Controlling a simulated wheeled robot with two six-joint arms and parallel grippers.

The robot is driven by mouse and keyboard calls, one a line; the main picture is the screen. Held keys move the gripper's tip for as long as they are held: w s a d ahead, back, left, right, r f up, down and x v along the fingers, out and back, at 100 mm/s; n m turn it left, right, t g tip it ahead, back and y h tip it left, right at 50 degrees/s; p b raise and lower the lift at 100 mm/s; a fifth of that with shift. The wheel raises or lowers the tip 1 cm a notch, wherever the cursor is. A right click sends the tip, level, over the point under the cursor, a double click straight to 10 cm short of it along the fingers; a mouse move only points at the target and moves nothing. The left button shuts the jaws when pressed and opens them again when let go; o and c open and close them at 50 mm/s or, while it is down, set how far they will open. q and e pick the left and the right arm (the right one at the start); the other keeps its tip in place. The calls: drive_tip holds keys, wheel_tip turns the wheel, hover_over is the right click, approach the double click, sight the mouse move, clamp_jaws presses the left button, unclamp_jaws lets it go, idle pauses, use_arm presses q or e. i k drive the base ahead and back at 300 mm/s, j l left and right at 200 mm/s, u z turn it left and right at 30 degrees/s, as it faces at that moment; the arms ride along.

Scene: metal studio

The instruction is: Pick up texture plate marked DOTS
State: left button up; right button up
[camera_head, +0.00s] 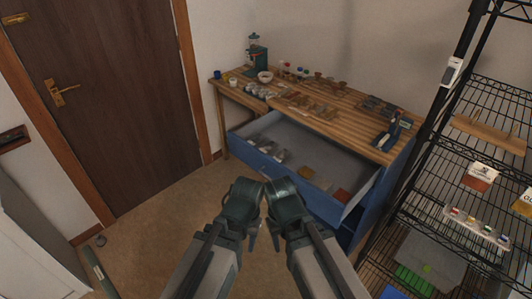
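No plate with a readable DOTS mark can be picked out; things are too small to read. The blue drawer (296,192) under the workbench is open. Inside it lie a tan flat piece (306,172), a reddish flat piece (341,195) and several small grey items (270,149) at its left. I cannot tell if any is a texture plate. My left gripper (251,241) and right gripper (277,241) are close together, in front of the drawer in the picture. I see nothing held, but their finger gaps do not show clearly.
The wooden workbench (352,142) holds jars, small trays and a blue tool stand (391,132). A black wire shelf rack (445,142) with boxes stands at the right. A closed brown door (112,95) is at the left. Carpet (160,225) is open before the door.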

sight(284, 154)
drive_tip(key=i+j+z, duration=0.1)
drive_tip(key=z, duration=0.4)
drive_tip(key=i+j+z, duration=0.1)
drive_tip(key=z, duration=0.35)
drive_tip(key=i+j+z, duration=0.1)
drive_tip(key=z, duration=0.4)
drive_tip(key=i+j+z, duration=0.1)
drive_tip(key=j+z, duration=0.15)
drive_tip(key=j, duration=0.4)
drive_tip(key=i+j+z, duration=0.1)
drive_tip(key=j+z, duration=0.15)
drive_tip(key=j, duration=0.85)
